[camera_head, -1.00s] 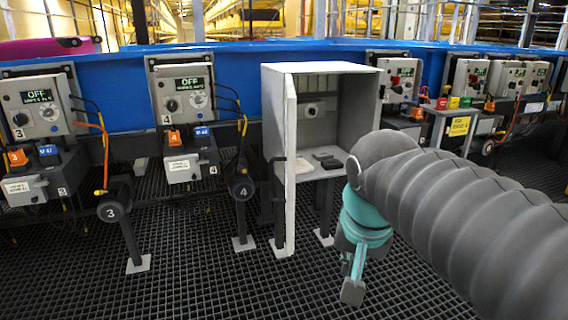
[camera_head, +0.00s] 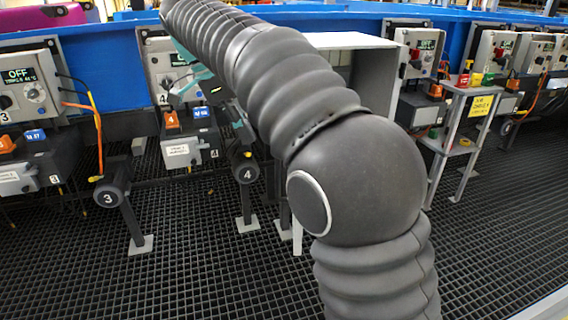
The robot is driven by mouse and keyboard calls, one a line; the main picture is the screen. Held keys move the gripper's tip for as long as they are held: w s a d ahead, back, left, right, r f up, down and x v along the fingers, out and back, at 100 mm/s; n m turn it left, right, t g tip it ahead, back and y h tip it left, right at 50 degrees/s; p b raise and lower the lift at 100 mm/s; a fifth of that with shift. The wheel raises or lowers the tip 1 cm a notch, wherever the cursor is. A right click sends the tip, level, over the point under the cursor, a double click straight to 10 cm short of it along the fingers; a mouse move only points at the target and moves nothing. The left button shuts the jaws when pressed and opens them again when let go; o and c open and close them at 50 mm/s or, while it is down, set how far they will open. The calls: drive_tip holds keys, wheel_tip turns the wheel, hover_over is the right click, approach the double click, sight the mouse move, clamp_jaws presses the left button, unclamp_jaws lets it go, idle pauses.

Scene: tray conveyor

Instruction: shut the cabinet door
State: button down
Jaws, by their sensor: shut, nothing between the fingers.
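The grey cabinet (camera_head: 352,41) stands in the middle, largely hidden behind my arm. Its top and right side show above the arm. Only the lower end of its pale door (camera_head: 297,236) shows, below the arm and at the cabinet's left front edge. The door stands open, swung out toward me; its upper part and the hinge are hidden. My gripper (camera_head: 238,128), with teal parts, is partly hidden behind my arm. It is shut and empty, on the left side of the door, in front of control station 4. I cannot tell whether it touches the door.
Control station 4 (camera_head: 167,62) is close behind my gripper, with cables and a black roller end (camera_head: 245,171) below. Station 3 (camera_head: 25,84) is further left. The grated floor in front is clear.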

drive_tip(key=d+f, duration=0.7)
drive_tip(key=f, duration=0.2)
drive_tip(key=shift+s+d+b, duration=0.15)
drive_tip(key=shift+d+b, duration=0.2)
drive_tip(key=shift+b, duration=0.05)
drive_tip(key=shift+f, duration=0.15)
